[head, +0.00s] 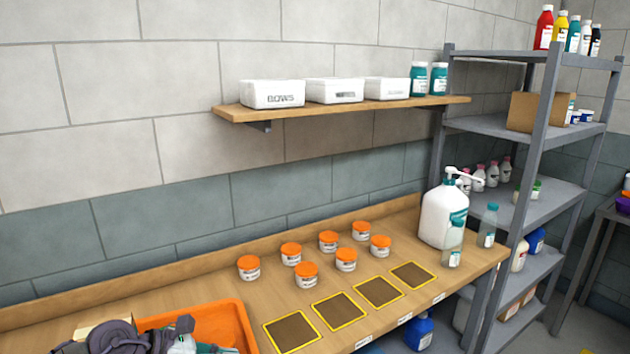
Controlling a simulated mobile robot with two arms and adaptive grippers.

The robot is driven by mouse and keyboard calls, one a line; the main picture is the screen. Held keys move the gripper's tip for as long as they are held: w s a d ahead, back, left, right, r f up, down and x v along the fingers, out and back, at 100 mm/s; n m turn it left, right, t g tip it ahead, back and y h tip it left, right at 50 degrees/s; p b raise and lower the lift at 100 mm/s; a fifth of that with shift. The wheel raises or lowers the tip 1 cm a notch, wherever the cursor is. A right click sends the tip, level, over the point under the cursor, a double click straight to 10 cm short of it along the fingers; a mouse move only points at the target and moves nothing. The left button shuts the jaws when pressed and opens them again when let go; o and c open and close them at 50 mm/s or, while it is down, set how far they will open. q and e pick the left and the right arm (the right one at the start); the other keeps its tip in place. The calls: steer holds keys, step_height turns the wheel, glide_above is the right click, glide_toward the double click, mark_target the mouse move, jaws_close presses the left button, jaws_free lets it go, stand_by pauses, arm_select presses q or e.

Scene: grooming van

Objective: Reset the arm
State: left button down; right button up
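A dark grey jointed mechanism, which looks like my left arm and gripper (150,340), shows at the bottom left edge, in front of the orange tray (232,318). Most of it is cut off by the frame, and its fingers cannot be made out clearly. A pale item shows beside it over the tray, and I cannot tell whether it is held. My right gripper is not in view.
Several orange-lidded jars (306,275) stand on the wooden bench (150,298), behind yellow-edged dark squares (338,311). A white pump bottle (440,212) and small bottles stand at the right end. A wall shelf (345,108) holds white bins; a grey rack (547,130) stands right.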

arm_select(q)
steer(key=s+d+r+n+t+h, duration=0.2)
steer(key=d+r+n+t+h, duration=0.2)
steer(key=d+r+n+t, duration=0.7)
steer(key=s+a+f+n+g+y, duration=0.1)
steer(key=s+a+f+n+y, duration=0.3)
steer(key=a+f+n+y, duration=0.7)
steer(key=s+a+f+n+g+y, duration=0.2)
steer(key=s+a+f+n+y, duration=0.15)
steer(key=n, duration=1.25)
steer(key=s+f+n+g, duration=0.4)
steer(key=s+f+g, duration=0.1)
steer(key=s, duration=0.5)
steer(key=s+f+n+g, duration=0.3)
steer(key=s+f+g, duration=0.2)
steer(key=s, duration=0.5)
step_height(320, 180, down, 24)
steer(key=s+a+f+g, duration=0.2)
steer(key=s+f, duration=1.5)
steer(key=f, duration=0.1)
steer(key=shift+s+a+f, duration=0.25)
steer(key=shift+s+a, duration=0.1)
